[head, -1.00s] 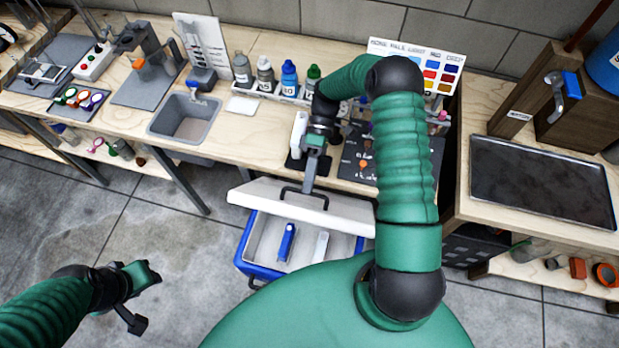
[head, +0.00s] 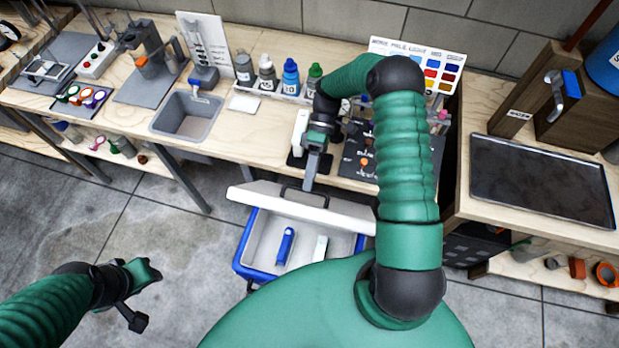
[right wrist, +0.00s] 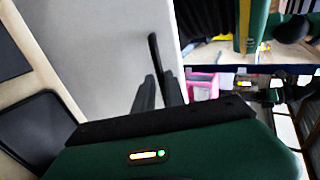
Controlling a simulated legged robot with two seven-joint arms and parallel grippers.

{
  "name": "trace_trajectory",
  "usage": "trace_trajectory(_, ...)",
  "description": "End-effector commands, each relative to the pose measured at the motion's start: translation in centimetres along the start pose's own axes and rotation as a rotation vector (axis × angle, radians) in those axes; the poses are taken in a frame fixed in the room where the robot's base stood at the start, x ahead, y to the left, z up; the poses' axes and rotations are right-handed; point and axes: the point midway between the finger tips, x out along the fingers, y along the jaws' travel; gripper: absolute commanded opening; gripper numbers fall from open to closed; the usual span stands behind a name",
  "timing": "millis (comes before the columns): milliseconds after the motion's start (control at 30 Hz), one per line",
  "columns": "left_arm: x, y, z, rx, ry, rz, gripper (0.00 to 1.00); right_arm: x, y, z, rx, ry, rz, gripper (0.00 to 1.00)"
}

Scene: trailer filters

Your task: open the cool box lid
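The cool box (head: 240,256) stands on the floor in front of the bench, blue outside with a pale inside. Its white lid (head: 350,217) is raised at the back edge, so the inside shows. A black handle (head: 289,190) is on the lid; it also shows in the wrist view (right wrist: 153,48). My right gripper (head: 310,183) is at the handle, its fingers (right wrist: 158,85) close on either side of the bar. A blue item (head: 285,246) and a white item (head: 320,248) lie in the box. My left gripper (head: 146,292) is open and empty over the floor.
The wooden bench (head: 250,150) runs just behind the lid, with a grey sink (head: 187,118), bottles (head: 290,77) and a dark board on it. A black tray (head: 540,180) lies on the right bench. The floor at left is clear.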

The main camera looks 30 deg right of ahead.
Motion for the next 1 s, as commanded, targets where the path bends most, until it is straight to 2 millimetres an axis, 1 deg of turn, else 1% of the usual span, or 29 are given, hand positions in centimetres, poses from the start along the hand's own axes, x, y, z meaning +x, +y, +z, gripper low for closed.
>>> trace_trajectory(33, 0.0, 0.0, 0.0, 0.0, 0.0, 0.0, 0.36, 0.0, 0.0, 0.0, 0.0, 0.0, 0.0, 0.22)
trace_trajectory(100, 0.0, 0.0, 0.0, 0.0, 0.0, 0.0, 0.36, 0.0, 0.0, 0.0, 0.0, -0.001, -0.001, 0.32)
trace_trajectory(133, 0.0, 0.0, 0.0, 0.0, 0.0, 0.0, 0.36, 0.0, 0.0, 0.0, 0.0, -0.001, -0.001, 0.33)
trace_trajectory(367, 0.0, 0.0, 0.0, 0.0, 0.0, 0.0, 0.36, 0.0, -0.1, 0.1, 0.0, -0.001, -0.002, 0.33)
trace_trajectory(467, 0.2, 0.0, 0.0, 0.0, 0.0, 0.0, 0.36, -0.3, 0.0, 0.1, 0.0, 0.0, -0.001, 0.33)
trace_trajectory(567, 0.6, 0.0, 0.1, 0.0, 0.0, 0.0, 0.36, -1.7, 0.2, 0.0, 0.0, 0.001, 0.001, 0.33)
trace_trajectory(667, 1.3, 0.0, 0.3, 0.0, 0.0, 0.0, 0.36, -4.1, 0.5, 0.0, -0.001, 0.003, 0.003, 0.33)
trace_trajectory(700, 1.6, 0.0, 0.4, 0.0, 0.0, 0.0, 0.36, -5.3, 0.5, 0.0, -0.001, 0.003, 0.003, 0.33)
trace_trajectory(800, 2.1, 0.0, 0.5, 0.0, 0.0, 0.0, 0.36, -7.9, 0.6, -0.1, -0.001, 0.002, 0.001, 0.33)
trace_trajectory(867, 2.3, 0.0, 0.6, 0.0, 0.0, 0.0, 0.36, -9.2, 0.6, -0.1, -0.001, 0.001, 0.0, 0.33)
trace_trajectory(900, 2.0, 0.0, 0.5, 0.0, -0.001, 0.0, 0.36, -10.1, 0.2, 0.0, -0.002, 0.001, -0.001, 0.33)
trace_trajectory(933, 1.2, 0.0, 0.3, 0.0, -0.001, 0.0, 0.36, -10.7, -0.1, -0.1, -0.002, 0.0, -0.003, 0.33)
trace_trajectory(1000, 0.6, 0.0, 0.1, 0.0, 0.0, 0.0, 0.36, -11.4, -0.1, 0.0, -0.001, -0.001, -0.004, 0.33)
